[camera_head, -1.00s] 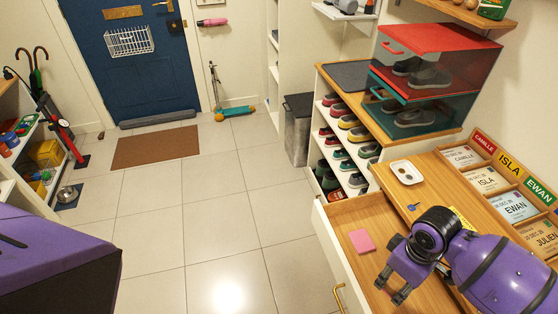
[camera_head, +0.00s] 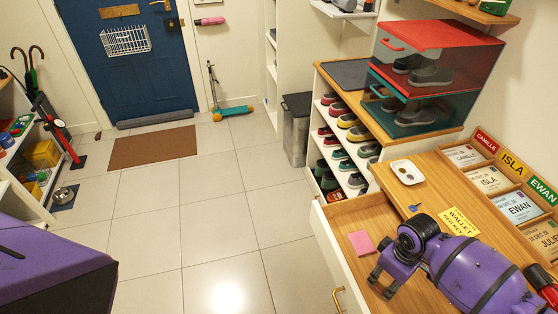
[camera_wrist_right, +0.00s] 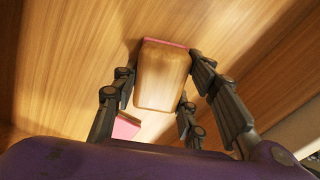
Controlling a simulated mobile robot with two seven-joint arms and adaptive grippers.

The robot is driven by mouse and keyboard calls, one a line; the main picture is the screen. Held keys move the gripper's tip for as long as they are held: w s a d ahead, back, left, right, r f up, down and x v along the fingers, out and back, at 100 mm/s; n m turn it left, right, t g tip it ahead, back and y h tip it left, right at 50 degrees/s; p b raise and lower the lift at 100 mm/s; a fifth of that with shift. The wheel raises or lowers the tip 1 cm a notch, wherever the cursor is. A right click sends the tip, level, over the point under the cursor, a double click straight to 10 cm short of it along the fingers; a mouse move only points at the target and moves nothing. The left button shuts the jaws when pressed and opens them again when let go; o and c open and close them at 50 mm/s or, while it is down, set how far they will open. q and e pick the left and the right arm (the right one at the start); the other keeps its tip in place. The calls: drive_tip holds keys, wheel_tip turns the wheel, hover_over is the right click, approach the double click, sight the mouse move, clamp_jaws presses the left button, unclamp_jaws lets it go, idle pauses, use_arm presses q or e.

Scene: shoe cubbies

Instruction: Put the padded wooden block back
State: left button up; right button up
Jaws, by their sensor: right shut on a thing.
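The padded wooden block (camera_wrist_right: 162,80) shows in the right wrist view as a pale wooden body with a pink pad along its far edge. It sits between the fingers of my right gripper (camera_wrist_right: 165,95), which is shut on it. In the head view my right gripper (camera_head: 381,285) is over the open drawer (camera_head: 340,217); the block is hidden there. A flat pink piece (camera_head: 361,242) lies in the drawer beside the gripper; a pink-topped piece also shows in the right wrist view (camera_wrist_right: 125,127). My left gripper is not in view.
On the counter (camera_head: 400,185) are a white dish (camera_head: 406,172), a small blue key (camera_head: 415,207) and a yellow wallet sign (camera_head: 458,221). A rack of name plates (camera_head: 515,208) stands to the right. Shoe boxes (camera_head: 425,85) are behind.

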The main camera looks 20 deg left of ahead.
sight(387, 278)
drive_tip(key=shift+f, duration=0.15)
drive_tip(key=o, duration=1.1)
wheel_tip(387, 278, up, 12)
drive_tip(key=shift+a+r+p, duration=0.15)
drive_tip(key=shift+r+p, duration=0.05)
drive_tip(key=shift+p, duration=0.45)
